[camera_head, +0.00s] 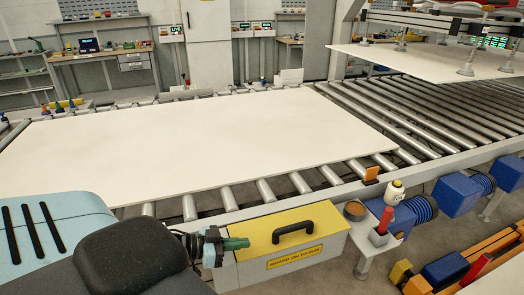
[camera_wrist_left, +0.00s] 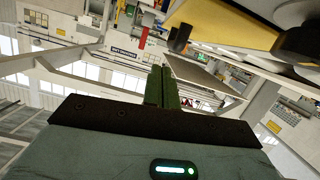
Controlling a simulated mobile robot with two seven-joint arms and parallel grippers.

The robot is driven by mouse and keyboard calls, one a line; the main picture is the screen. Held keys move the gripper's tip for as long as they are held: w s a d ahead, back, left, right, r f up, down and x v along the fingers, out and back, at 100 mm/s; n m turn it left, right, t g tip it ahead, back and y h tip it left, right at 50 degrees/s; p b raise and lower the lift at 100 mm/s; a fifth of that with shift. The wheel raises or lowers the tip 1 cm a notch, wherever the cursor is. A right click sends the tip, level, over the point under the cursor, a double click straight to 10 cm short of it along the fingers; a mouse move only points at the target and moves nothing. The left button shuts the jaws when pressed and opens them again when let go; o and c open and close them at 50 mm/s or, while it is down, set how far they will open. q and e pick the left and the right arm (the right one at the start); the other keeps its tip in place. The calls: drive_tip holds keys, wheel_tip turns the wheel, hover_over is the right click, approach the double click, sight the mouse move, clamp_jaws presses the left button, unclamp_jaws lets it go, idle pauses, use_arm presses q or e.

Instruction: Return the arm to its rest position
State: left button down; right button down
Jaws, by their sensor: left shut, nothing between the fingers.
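My left gripper (camera_head: 236,244) is low in the head view, with its green fingertips pointing right, just in front of and close to the yellow guard box (camera_head: 284,242) with the black handle. Whether it touches the box I cannot tell. In the left wrist view the two green fingers (camera_wrist_left: 161,88) lie together, shut, with nothing held. The wrist view looks upside down, with the yellow guard (camera_wrist_left: 225,25) at its top right. My right gripper does not show.
A large white panel (camera_head: 200,140) lies on the roller conveyor (camera_head: 300,183). A suction gantry holds another panel (camera_head: 440,62) at the upper right.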

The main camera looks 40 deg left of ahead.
use_arm(q)
drive_tip(key=shift+f, duration=0.1)
drive_tip(key=s+d+f+n+g+y, duration=0.2)
drive_tip(key=s+d+f+g+y, duration=0.3)
drive_tip(key=s+d+f, duration=0.5)
drive_tip(key=s+d+r+n+g+y, duration=0.1)
drive_tip(key=s+d+r+g, duration=0.15)
drive_tip(key=s, duration=0.55)
drive_tip(key=s+d+r+g+y, duration=0.1)
drive_tip(key=s+d+g+y, duration=0.1)
drive_tip(key=s+d+g, duration=0.35)
drive_tip(key=w+f+t+h, duration=0.2)
drive_tip(key=w+f+t, duration=0.2)
drive_tip(key=f+t, duration=0.5)
drive_tip(key=shift+w+d+f, duration=0.15)
drive_tip(key=shift+d+f, duration=0.3)
drive_tip(key=shift+f, duration=0.05)
